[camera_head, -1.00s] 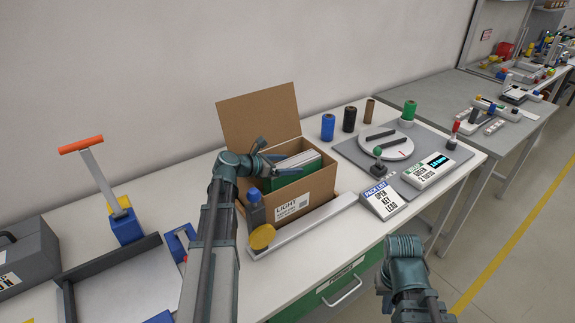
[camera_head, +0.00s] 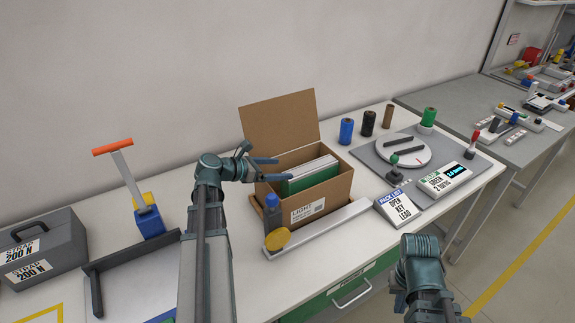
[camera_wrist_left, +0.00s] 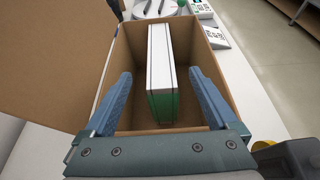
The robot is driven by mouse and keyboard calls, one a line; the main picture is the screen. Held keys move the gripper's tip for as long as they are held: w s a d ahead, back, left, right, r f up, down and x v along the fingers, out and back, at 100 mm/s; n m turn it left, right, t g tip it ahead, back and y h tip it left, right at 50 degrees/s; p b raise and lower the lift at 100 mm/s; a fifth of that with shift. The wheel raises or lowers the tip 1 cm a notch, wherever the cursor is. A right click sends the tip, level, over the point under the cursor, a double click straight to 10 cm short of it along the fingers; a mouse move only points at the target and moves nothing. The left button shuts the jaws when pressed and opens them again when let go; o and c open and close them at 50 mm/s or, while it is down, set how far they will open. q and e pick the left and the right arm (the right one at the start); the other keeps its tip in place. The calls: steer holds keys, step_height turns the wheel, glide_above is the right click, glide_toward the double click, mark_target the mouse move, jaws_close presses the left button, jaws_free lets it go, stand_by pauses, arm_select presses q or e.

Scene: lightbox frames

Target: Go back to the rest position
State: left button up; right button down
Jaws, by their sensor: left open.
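My left gripper (camera_head: 268,169) is open and empty at the left edge of the open cardboard box (camera_head: 335,187). In the left wrist view my left gripper (camera_wrist_left: 162,105) has its two blue fingers apart, with a white and green item (camera_wrist_left: 162,70) standing in the box beyond them. The same white and green item (camera_head: 308,176) shows inside the box in the head view. My right arm shows at the lower right of the head view, but its fingers cannot be made out.
A blue-capped bottle (camera_head: 272,214) and a yellow round piece (camera_head: 277,239) stand in front of the box. A pack list sign (camera_head: 397,207) and a grey turntable device (camera_head: 404,150) are to the right. A grey strap case (camera_head: 45,250) and an orange-handled tool (camera_head: 130,175) are at left.

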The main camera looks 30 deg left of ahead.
arm_select(q)
steer(key=shift+s+a+r, duration=0.1)
steer(key=shift+s+a, duration=0.05)
steer(key=shift+s, duration=0.15)
arm_select(e)
steer(key=shift+r, duration=0.1)
arm_select(q)
steer(key=shift+r, duration=0.1)
